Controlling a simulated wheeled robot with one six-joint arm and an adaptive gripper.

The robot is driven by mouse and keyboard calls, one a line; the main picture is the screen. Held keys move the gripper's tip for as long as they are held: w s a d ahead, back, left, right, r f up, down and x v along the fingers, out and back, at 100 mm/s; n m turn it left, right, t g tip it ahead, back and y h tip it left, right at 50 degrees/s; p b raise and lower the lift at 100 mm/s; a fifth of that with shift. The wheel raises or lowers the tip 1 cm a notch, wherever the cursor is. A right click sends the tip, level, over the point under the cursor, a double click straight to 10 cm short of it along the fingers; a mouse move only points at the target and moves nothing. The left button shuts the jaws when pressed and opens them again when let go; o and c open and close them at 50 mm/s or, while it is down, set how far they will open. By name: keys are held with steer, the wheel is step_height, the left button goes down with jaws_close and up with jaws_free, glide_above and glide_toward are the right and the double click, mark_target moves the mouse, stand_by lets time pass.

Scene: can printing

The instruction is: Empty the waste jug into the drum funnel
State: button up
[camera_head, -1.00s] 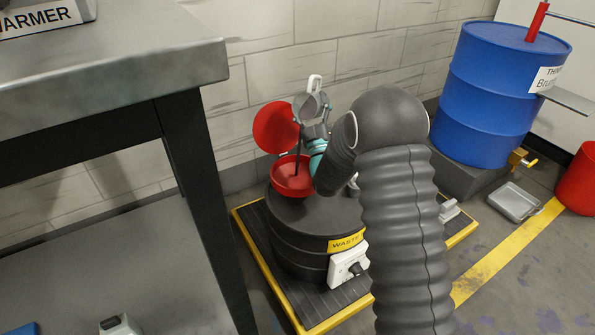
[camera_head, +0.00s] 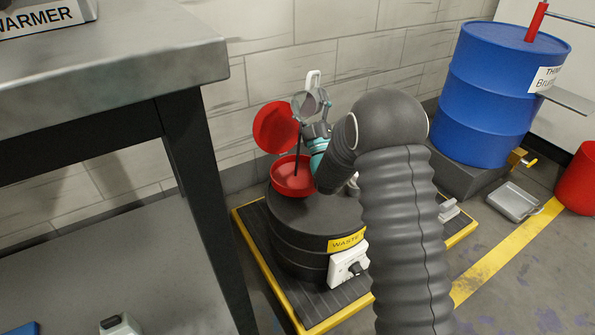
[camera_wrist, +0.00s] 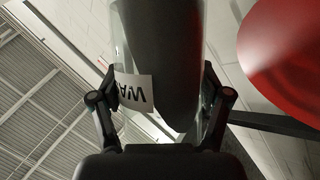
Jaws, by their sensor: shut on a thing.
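The waste jug (camera_head: 311,102) is clear, with a pale handle. It is tipped over above the red drum funnel (camera_head: 290,181) on a black drum (camera_head: 300,245) labelled WASTE. A thin dark stream runs from the jug's mouth side down into the funnel. My gripper (camera_head: 314,130) is shut on the jug. In the wrist view the jug (camera_wrist: 160,60) is between my gripper's fingers (camera_wrist: 162,105), its label upside down and dark liquid inside. The funnel's red lid (camera_head: 275,127) stands open behind it; a red disc, likely this lid (camera_wrist: 285,55), fills the upper right.
The drum stands on a yellow-edged black platform (camera_head: 275,290) against a tiled wall. A grey table (camera_head: 120,75) is close on the left. A blue drum (camera_head: 500,95) and a grey tray (camera_head: 514,202) are at right.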

mark_target(312, 93)
steer(key=shift+s+a+r+n+y, duration=0.15)
steer(key=shift+s+n+y, duration=0.25)
steer(key=shift+n+y, duration=0.15)
steer(key=shift+s+a+r+n+y, duration=0.15)
steer(key=shift+s+n+y, duration=0.2)
steer(key=shift+n+y, duration=0.15)
steer(key=shift+s+r+n+y, duration=0.2)
steer(key=shift+r+n+y, duration=0.5)
steer(key=shift+n+y, duration=0.25)
